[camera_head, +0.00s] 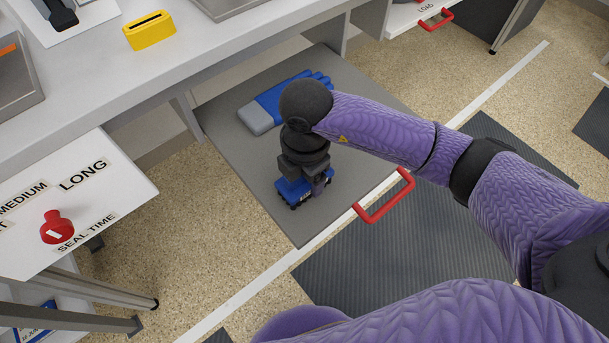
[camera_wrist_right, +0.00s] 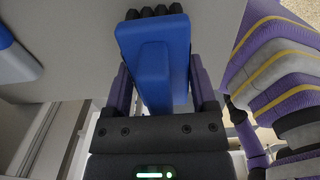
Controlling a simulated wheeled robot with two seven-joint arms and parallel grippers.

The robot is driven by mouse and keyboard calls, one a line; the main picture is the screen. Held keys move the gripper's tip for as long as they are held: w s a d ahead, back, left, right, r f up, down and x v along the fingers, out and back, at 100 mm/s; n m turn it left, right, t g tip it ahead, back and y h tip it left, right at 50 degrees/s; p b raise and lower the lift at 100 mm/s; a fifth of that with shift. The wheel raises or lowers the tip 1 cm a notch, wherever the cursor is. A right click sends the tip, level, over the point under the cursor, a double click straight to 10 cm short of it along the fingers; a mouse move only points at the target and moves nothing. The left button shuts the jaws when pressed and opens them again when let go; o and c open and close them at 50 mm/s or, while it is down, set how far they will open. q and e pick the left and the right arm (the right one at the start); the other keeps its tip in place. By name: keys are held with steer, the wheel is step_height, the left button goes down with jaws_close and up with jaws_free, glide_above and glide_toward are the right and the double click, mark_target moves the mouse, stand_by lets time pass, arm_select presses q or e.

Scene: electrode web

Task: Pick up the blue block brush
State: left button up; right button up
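The blue block brush (camera_head: 293,190) lies on a grey pull-out shelf (camera_head: 235,160), partly hidden under my right gripper. In the right wrist view the brush (camera_wrist_right: 166,65) shows a blue block with a raised middle part and black bristles at the far end. My right gripper (camera_head: 312,187) points down over the brush. In the wrist view its purple fingers (camera_wrist_right: 162,90) stand on either side of the blue body, apart, and look open around it. Contact is not clear. My left gripper is not in view.
A blue and grey glove (camera_head: 285,100) lies behind the gripper on the same shelf. The shelf has a red front handle (camera_head: 384,196). A white panel with a red knob (camera_head: 57,227) is at left. A yellow box (camera_head: 149,30) stands on the white counter (camera_head: 100,75).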

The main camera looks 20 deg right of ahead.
steer(key=c, duration=0.6)
steer(key=shift+o, duration=0.2)
step_height(320, 180, up, 10)
steer(key=p, duration=0.5)
steer(key=shift+r+p, duration=0.1)
steer(key=shift+p, duration=0.2)
